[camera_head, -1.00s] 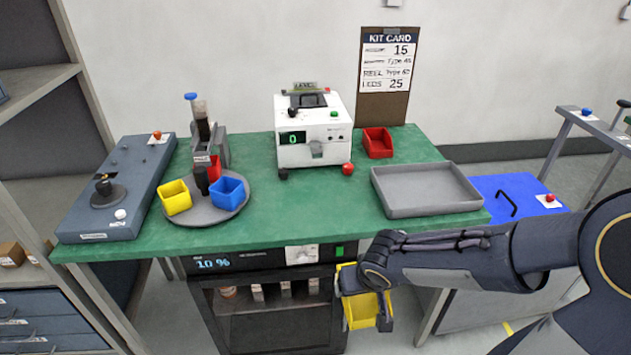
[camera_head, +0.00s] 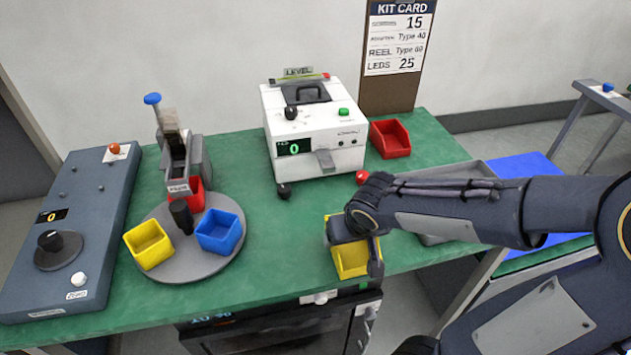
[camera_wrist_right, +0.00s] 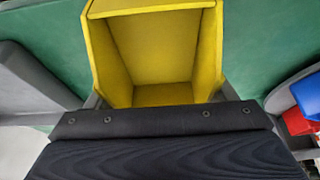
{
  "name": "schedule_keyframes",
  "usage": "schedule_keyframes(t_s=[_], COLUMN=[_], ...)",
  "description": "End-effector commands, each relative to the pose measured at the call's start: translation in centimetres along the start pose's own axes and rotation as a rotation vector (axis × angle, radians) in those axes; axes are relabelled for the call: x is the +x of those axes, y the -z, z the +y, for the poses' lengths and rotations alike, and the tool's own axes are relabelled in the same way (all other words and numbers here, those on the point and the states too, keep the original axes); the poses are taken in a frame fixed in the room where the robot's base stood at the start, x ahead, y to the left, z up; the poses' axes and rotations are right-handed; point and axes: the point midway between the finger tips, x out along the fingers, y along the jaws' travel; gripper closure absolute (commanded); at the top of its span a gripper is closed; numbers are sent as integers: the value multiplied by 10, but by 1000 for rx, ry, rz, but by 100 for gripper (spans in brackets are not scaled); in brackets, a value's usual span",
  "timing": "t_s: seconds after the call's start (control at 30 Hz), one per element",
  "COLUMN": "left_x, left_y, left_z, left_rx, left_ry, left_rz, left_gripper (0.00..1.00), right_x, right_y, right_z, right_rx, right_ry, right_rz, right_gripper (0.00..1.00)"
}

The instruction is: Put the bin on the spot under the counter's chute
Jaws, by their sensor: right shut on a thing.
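My right gripper (camera_head: 356,248) is shut on a yellow bin (camera_head: 352,262) and holds it over the front part of the green table. In the right wrist view the bin (camera_wrist_right: 155,45) is empty, with its opening facing the camera. I cannot tell whether it touches the table top. The counter (camera_head: 312,125) is a white machine with a green "0" display, behind and to the left of the held bin. My left gripper is not in view.
A round grey turntable (camera_head: 190,262) carries yellow (camera_head: 148,245), blue (camera_head: 220,232) and red (camera_head: 194,193) bins. A red bin (camera_head: 390,139) stands right of the counter. A grey tray (camera_head: 470,168) lies partly behind my right arm. A grey control panel (camera_head: 75,220) is at left.

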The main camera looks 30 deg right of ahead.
Motion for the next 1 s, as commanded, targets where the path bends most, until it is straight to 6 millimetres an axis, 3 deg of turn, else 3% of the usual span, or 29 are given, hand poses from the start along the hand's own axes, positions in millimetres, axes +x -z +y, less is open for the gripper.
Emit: schedule_keyframes(t_s=[0.17,0.5,0.77,1.0], left_x=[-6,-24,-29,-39], left_y=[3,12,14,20], left_z=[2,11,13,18], left_rx=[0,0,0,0], left_ry=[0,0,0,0], left_rz=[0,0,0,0], left_gripper=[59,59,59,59], right_x=[8,41,53,66], right_y=[24,105,130,164], right_z=[0,1,0,1], right_rx=[0,1,1,1], right_ry=[-3,-4,-1,-2], right_rz=[-3,-2,0,-1], right_gripper=[47,47,47,47])
